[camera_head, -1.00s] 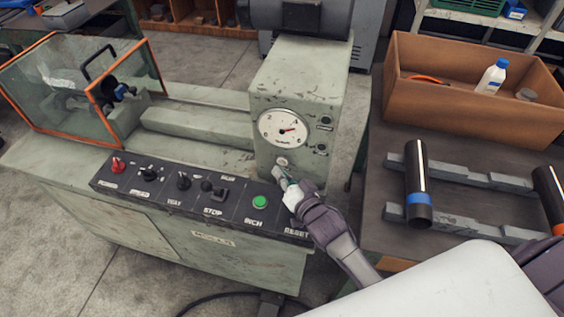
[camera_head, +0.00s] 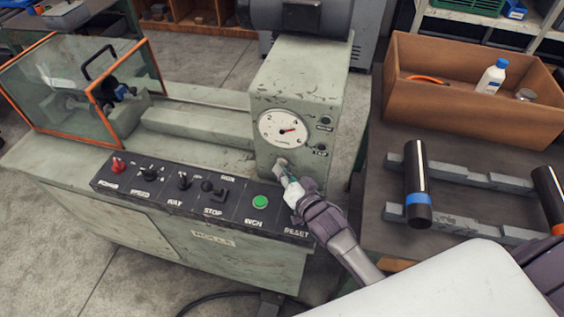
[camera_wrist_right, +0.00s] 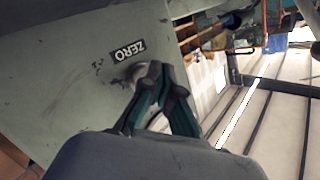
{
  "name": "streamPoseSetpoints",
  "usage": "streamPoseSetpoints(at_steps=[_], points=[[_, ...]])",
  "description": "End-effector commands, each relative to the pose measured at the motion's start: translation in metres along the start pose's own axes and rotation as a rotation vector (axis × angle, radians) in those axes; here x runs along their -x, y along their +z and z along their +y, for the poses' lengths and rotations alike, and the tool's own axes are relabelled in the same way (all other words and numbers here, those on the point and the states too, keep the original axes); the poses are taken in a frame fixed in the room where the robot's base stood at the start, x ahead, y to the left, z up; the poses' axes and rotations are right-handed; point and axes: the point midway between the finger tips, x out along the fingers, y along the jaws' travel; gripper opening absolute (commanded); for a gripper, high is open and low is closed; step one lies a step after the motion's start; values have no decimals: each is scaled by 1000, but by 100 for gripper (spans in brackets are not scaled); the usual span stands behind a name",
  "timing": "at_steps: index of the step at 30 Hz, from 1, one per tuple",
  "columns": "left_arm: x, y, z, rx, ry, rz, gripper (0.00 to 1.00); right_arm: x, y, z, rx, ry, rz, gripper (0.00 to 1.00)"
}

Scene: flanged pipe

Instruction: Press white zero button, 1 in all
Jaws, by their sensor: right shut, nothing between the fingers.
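The white zero button (camera_head: 281,161) is on the front of the machine's grey-green upright housing, below the round dial (camera_head: 283,128). My right gripper (camera_head: 284,172) is shut and empty, with its tips at the button's lower edge. My left gripper is not in view.
The black control panel (camera_head: 230,211) with a red knob (camera_head: 118,164), levers and a green button (camera_head: 260,202) lies below and left of the right gripper. A workbench with dark pipes (camera_head: 416,180) on grey rails and a brown crate (camera_head: 440,115) stands at right.

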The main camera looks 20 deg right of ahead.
Motion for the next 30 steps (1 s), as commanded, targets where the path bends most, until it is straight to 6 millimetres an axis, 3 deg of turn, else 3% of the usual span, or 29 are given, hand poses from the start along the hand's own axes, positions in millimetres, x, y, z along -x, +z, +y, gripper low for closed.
streamPoseSetpoints(at_steps=[30], points=[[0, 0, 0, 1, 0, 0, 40, -6, -5, 4, 1, -1, 1, 0]])
